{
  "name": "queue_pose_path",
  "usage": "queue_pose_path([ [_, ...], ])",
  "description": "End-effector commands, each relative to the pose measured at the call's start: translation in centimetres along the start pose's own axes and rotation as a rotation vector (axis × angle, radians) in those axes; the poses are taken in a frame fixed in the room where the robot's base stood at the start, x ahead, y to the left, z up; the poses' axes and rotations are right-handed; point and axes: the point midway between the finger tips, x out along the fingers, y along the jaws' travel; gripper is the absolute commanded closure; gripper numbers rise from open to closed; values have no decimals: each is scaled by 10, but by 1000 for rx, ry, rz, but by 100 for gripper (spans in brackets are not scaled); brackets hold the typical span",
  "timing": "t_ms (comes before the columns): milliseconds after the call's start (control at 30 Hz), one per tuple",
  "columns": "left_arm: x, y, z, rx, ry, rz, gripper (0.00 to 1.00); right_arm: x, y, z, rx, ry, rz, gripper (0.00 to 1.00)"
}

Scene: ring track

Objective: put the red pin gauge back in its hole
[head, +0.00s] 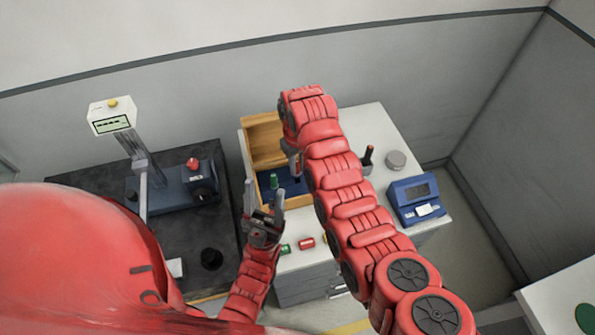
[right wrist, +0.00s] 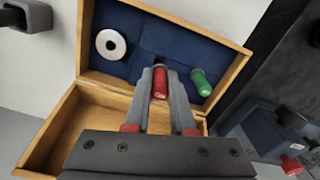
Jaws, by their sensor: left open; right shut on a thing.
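The red pin gauge (right wrist: 160,83) is between the fingers of my right gripper (right wrist: 165,76) in the right wrist view, over the blue insert (right wrist: 143,41) of a wooden case. A dark spot shows on the insert just beyond the fingers. I cannot tell if the pin's lower end touches the insert or enters a hole. In the head view my right arm hides the pin and most of that gripper. A green pin gauge (right wrist: 201,83) stands in the insert beside it. My left gripper (head: 264,200) is open and empty, in front of the case.
The wooden case (head: 262,140) has its lid open. A white ring (right wrist: 111,44) lies in the insert. Small red (head: 307,242) and green (head: 285,249) pieces lie at the bench front. A blue display device (head: 416,198) stands right, a measuring stand (head: 148,165) left.

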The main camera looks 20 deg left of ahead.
Motion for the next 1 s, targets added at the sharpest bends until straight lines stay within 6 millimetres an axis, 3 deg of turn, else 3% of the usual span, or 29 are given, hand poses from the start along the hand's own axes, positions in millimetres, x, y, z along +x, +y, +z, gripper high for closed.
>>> queue_pose_path([
  [300, 18, -1, -3, 0, 0, 0, 43, 32, 0, 1, 1, -4, 0, 100],
  [700, 11, 0, -2, 0, 0, 0, 43, 41, 0, 0, 1, 1, 0, 100],
  [733, 12, -1, -2, 0, 0, 0, 43, 40, 0, 0, 1, 2, 0, 74],
  [800, 13, -1, -2, 0, 0, 0, 43, 39, 0, 0, 1, 1, 0, 62],
  [900, 13, -1, -2, 0, 0, 0, 43, 39, 0, 0, 1, 1, 0, 48],
  [1000, 13, -1, -2, 0, 0, 0, 43, 39, 0, 0, 1, 1, 0, 48],
])
